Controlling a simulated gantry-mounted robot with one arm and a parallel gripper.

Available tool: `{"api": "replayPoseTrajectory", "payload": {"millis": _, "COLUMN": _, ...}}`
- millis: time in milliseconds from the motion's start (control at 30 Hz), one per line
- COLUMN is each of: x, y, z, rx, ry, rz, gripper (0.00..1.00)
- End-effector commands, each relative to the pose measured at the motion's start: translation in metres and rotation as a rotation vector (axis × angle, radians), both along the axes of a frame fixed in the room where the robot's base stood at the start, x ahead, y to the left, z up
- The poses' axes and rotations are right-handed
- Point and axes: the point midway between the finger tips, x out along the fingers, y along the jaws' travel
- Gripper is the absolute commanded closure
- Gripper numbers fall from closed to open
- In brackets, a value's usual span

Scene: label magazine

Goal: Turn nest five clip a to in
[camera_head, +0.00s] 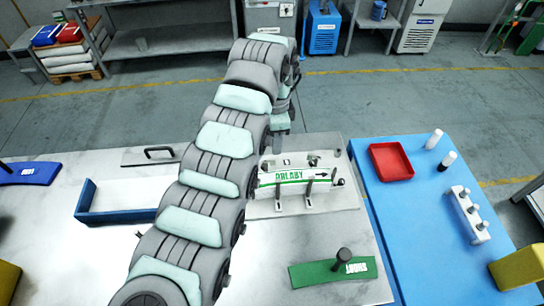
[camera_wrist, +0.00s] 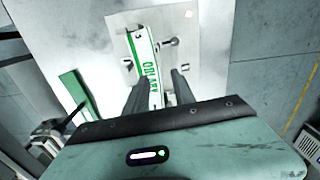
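Dark clips stand along the strip's front edge, one at the left (camera_head: 279,198) and one further right (camera_head: 308,192). I cannot tell which is clip a, nor read the nest number. In the wrist view the strip (camera_wrist: 146,62) runs between my fingers, with a small clip (camera_wrist: 174,42) beside it. In the head view my arm hides part of the plate's left side.
A blue-edged tray (camera_head: 85,200) lies left of my arm. A green plate with a black knob (camera_head: 343,262) lies in front.

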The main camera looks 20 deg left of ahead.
Motion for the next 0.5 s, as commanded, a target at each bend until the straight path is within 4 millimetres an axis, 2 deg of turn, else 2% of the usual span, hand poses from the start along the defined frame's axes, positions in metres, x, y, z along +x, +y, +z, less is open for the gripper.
{"api": "replayPoseTrajectory", "payload": {"millis": 100, "x": -0.002, "y": 0.000, "z": -0.025, "rx": -0.001, "ry": 0.007, "rz": 0.002, "gripper": 0.69}}
{"api": "replayPoseTrajectory", "payload": {"millis": 300, "x": -0.001, "y": 0.000, "z": -0.059, "rx": 0.000, "ry": 0.001, "rz": 0.002, "gripper": 0.69}}
{"api": "replayPoseTrajectory", "payload": {"millis": 500, "x": -0.001, "y": 0.000, "z": -0.076, "rx": 0.000, "ry": 0.001, "rz": 0.002, "gripper": 0.69}}
